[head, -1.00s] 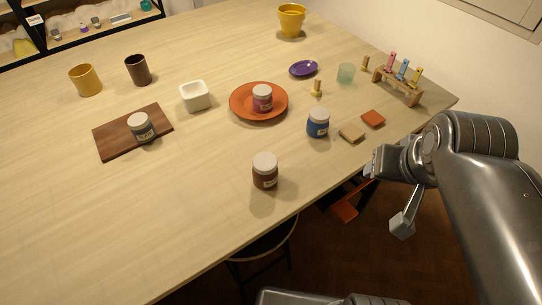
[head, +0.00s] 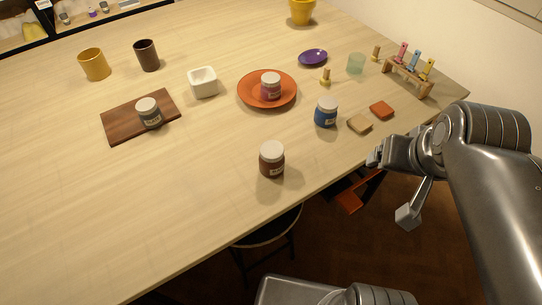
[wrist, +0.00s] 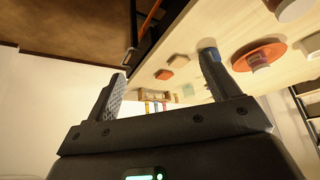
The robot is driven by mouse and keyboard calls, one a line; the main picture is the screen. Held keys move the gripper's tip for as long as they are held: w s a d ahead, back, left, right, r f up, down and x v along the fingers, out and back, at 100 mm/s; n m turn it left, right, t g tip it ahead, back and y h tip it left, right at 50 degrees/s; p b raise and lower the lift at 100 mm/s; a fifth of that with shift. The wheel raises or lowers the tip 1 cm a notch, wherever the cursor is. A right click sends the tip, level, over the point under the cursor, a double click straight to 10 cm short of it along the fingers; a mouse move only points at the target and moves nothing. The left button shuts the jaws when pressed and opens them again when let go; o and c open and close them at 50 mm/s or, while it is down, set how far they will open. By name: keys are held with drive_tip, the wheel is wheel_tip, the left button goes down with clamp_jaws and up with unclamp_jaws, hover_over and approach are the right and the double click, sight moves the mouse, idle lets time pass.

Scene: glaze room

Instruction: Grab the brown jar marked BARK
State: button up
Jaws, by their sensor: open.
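A brown jar (head: 272,162) with a white lid and a small pale label stands upright near the table's front edge in the head view. The label is too small to read. My gripper (head: 374,157) is beyond the table's front edge, to the right of the brown jar and well apart from it. In the wrist view my gripper (wrist: 162,68) is open, with nothing between its two fingers. I cannot tell which jar at the wrist view's top right edge is the brown one.
A blue jar (head: 325,113), a beige block (head: 360,123) and a red block (head: 382,110) are nearby. An orange plate (head: 247,97) bears a pinkish jar (head: 270,87). A board (head: 118,125) bears a dark jar (head: 149,114). A stool (head: 268,235) is below. Table left of the brown jar is clear.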

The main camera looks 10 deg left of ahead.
drive_tip(key=m+g, duration=0.1)
drive_tip(key=m, duration=3.4)
approach(272, 149)
drive_tip(key=f, duration=0.1)
drive_tip(key=x, duration=1.1)
drive_tip(key=shift+w+a, duration=0.1)
drive_tip(key=shift+w, duration=0.05)
drive_tip(key=shift+c, duration=0.5)
